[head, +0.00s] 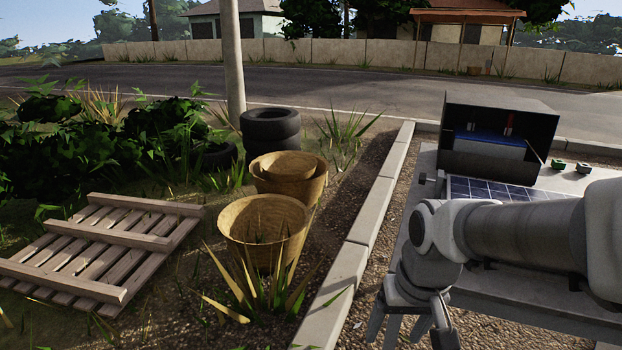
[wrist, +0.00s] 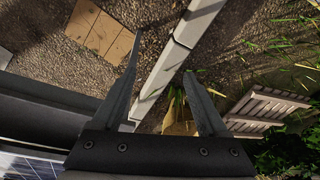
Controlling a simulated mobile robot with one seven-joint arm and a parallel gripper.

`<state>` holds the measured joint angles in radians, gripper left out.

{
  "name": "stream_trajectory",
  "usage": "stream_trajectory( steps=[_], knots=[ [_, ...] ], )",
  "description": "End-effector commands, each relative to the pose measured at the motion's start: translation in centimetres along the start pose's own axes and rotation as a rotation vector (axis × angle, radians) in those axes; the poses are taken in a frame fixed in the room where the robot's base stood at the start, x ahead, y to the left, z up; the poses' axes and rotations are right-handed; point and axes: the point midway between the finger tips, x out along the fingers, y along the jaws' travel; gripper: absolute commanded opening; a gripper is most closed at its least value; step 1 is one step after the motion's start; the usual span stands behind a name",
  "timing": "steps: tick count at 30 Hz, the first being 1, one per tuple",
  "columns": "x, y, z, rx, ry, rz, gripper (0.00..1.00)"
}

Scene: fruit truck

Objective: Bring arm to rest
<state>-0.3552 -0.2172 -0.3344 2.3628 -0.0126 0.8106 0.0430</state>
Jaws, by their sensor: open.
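My arm reaches in from the right side of the head view, bent at a grey and white joint. My gripper (head: 408,328) hangs below it, pointing down, with its lower part near the picture's bottom edge. In the wrist view my gripper (wrist: 163,75) shows two dark fingers spread apart with nothing between them. Below the fingers are gravel ground and a pale kerb (wrist: 178,57).
A grey surface with a solar panel (head: 490,188) and dark open box (head: 463,160) lies behind my arm.

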Motion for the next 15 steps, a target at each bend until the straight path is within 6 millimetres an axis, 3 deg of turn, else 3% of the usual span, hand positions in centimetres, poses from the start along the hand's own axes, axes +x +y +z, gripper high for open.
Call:
stream_trajectory(
  steps=[6,15],
  knots=[
    [-5.1,0.1,2.2,-0.010,0.147,-0.018,0.76],
    [-9.2,0.3,5.5,-0.025,0.304,0.048,0.76]
  ],
)
